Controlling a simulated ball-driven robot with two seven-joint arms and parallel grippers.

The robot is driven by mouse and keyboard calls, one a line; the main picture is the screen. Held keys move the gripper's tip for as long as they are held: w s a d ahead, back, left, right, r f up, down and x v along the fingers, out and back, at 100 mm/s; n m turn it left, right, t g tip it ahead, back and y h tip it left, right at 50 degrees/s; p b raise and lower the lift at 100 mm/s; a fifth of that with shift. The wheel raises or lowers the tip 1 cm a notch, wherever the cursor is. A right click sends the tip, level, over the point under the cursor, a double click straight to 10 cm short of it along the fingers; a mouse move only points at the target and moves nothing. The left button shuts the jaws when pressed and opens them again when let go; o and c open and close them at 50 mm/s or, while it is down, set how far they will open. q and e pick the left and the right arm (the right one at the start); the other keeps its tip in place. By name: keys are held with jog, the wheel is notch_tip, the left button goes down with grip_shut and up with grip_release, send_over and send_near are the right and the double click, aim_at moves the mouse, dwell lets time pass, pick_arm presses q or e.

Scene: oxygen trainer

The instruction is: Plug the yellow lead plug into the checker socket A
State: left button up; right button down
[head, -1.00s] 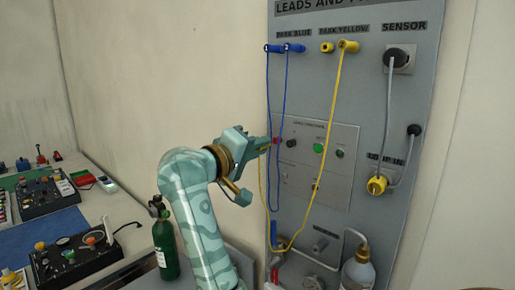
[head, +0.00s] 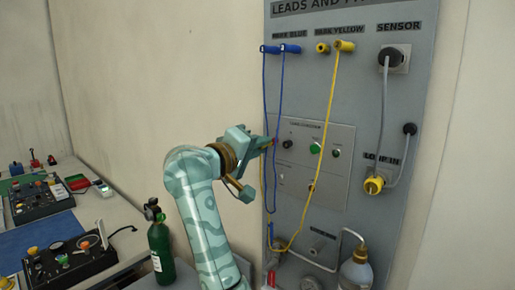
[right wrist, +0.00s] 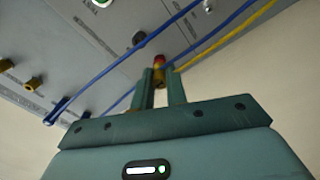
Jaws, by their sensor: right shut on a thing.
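My right gripper (head: 268,143) is at the left edge of the lead checker panel (head: 338,190). In the right wrist view, its two fingers (right wrist: 160,88) are shut on the yellow lead plug (right wrist: 158,76). The plug points at a red-rimmed socket (right wrist: 158,60) and appears to touch it or sit in its mouth; how deep, I cannot tell. The fingertips hide most of this socket in the head view. A black socket (head: 287,144) sits just right of it. The socket letters are too small to read. The yellow lead (head: 328,112) hangs in a loop from the yellow park socket (head: 344,46). My left gripper is not in view.
A green button (head: 315,148) is on the checker. A green cylinder (head: 161,250) stands left of my arm, and a bottle (head: 357,272) stands lower right.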

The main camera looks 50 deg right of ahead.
jog(key=shift+d, duration=0.25)
jog(key=c, duration=1.3)
grip_release()
jog(key=shift+d, duration=0.1)
jog(key=a+b, duration=0.1)
jog(key=a, duration=0.4)
jog(key=a+b, duration=0.1)
jog(key=a, duration=0.5)
jog(key=s+a+b, duration=0.1)
jog(key=a, duration=0.4)
jog(key=shift+s+a, duration=0.1)
jog(key=shift+a, duration=0.05)
